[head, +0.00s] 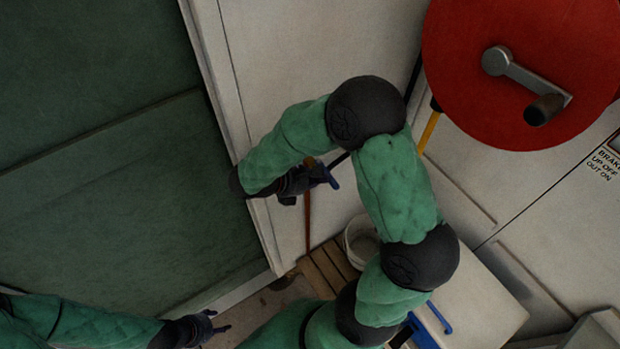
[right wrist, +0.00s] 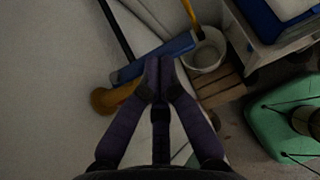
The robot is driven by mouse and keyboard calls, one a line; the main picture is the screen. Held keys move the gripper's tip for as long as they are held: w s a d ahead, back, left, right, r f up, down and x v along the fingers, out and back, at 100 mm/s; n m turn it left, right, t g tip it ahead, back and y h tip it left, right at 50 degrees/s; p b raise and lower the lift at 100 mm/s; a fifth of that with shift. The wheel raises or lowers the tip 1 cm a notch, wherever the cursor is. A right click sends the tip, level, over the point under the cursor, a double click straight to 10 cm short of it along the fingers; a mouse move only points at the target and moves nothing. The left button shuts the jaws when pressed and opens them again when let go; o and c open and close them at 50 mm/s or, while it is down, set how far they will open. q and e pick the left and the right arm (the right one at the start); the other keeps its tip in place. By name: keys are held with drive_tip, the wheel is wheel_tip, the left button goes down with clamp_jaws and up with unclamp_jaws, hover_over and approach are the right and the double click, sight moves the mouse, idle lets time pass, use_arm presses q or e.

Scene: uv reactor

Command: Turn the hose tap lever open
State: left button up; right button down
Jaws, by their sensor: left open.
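The hose tap has a blue lever (head: 331,175) and an orange-brown body (head: 310,162) beside the pale wall panel. In the right wrist view the blue lever (right wrist: 180,46) runs slantwise from the brass-coloured tap body (right wrist: 110,98) up to the right. My right gripper (head: 314,178) is at the lever. In the right wrist view its fingertips (right wrist: 159,62) are together and overlap the middle of the lever; I cannot tell whether they touch it. My left gripper (head: 215,323) is open and empty at the lower left, well away from the tap.
A white bucket (head: 361,240) stands on wooden slats (head: 328,272) below the tap. A red hose reel (head: 525,60) with a crank handle is at upper right. A dark green panel (head: 110,150) fills the left. A brown pipe (head: 307,225) runs down below the tap.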

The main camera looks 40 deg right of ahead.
drive_tip(key=shift+d+f, duration=0.1)
drive_tip(key=shift+d, duration=0.1)
use_arm(q)
drive_tip(key=shift+a, duration=0.25)
use_arm(e)
drive_tip(key=shift+s+d+f, duration=0.2)
drive_tip(key=shift+s+d, duration=0.05)
drive_tip(key=shift+d, duration=0.1)
use_arm(q)
drive_tip(key=shift+d+r, duration=0.2)
drive_tip(key=shift+d, duration=0.1)
use_arm(e)
drive_tip(key=shift+w+a+f, duration=0.1)
drive_tip(key=shift+w+a, duration=0.2)
drive_tip(key=shift+w, duration=0.05)
use_arm(q)
drive_tip(key=p+v, duration=0.3)
drive_tip(key=shift+s+a+r, duration=0.1)
drive_tip(key=shift+s+a, duration=0.1)
use_arm(e)
drive_tip(key=s+v, duration=0.1)
drive_tip(key=v, duration=1.2)
drive_tip(key=shift+a+r, duration=0.25)
drive_tip(key=shift+a, duration=0.15)
